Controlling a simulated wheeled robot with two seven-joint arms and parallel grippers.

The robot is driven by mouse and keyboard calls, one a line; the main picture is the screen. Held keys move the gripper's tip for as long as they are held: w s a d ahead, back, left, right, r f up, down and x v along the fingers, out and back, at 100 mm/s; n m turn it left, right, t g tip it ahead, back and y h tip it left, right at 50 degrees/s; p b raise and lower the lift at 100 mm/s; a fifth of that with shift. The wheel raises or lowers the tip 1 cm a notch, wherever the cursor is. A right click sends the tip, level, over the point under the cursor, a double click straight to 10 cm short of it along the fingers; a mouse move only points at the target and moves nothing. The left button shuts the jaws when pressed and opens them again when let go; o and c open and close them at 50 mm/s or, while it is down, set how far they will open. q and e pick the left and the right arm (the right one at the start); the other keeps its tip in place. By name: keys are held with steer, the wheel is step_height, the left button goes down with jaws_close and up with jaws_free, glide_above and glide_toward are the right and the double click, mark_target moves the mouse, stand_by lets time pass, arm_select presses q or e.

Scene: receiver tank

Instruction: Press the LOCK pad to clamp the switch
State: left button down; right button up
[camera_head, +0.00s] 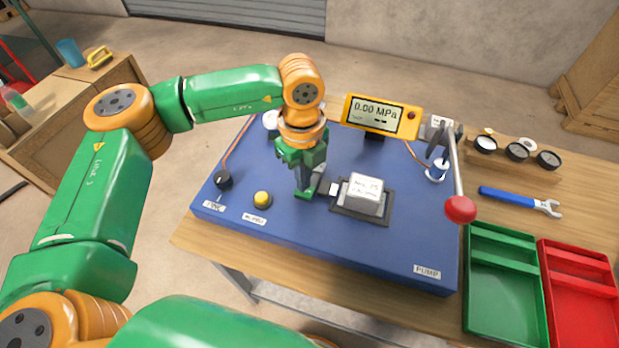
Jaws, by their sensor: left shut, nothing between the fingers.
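The switch (366,193) is a pale grey box with printed text on top. It sits in a dark fixture (347,211) on the blue panel (320,245), with a small white block at its left side. My left gripper (306,191) is shut and empty. It points down at the panel just left of the fixture. No pad marked LOCK can be made out; the gripper covers the panel there. I cannot tell whether its tips touch anything. My right gripper is not in view.
A yellow button (262,199) and black knob (223,180) are left of the gripper. A display (381,116) reads 0.00 MPa. A red-knobbed pump lever (460,208) stands right. Beyond are gauges (517,152), a blue wrench (520,201), green tray (474,290) and red tray (549,290).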

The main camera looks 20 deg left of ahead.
arm_select(q)
steer(key=shift+f, duration=0.1)
steer(key=shift+s+f+b, duration=0.1)
steer(key=shift+f+b, duration=1.55)
step_height(320, 180, up, 8)
steer(key=p, duration=0.5)
steer(key=shift+f, duration=0.4)
